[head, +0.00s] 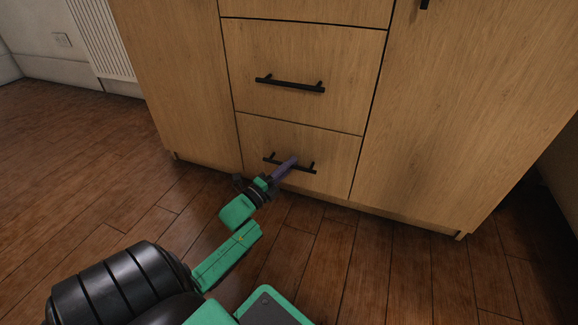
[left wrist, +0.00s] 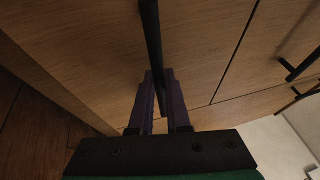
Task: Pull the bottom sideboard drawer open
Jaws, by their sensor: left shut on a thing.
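The bottom sideboard drawer (head: 330,150) is wooden and looks closed, its front flush with the sideboard around it. Its black bar handle (head: 305,168) runs across the front. My left gripper (head: 292,161) reaches the handle from the lower left and is shut on it near the bar's middle. In the left wrist view the purple fingers (left wrist: 161,85) lie on either side of the dark handle bar (left wrist: 152,35). The part of the bar between the fingers is partly hidden. My right gripper is not in view.
The middle drawer (head: 270,105) with its own black handle (head: 290,85) sits directly above. A wooden cabinet door (head: 450,110) stands to the right and a panel (head: 180,80) to the left. The wood floor (head: 330,250) in front of the sideboard is clear apart from my arm.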

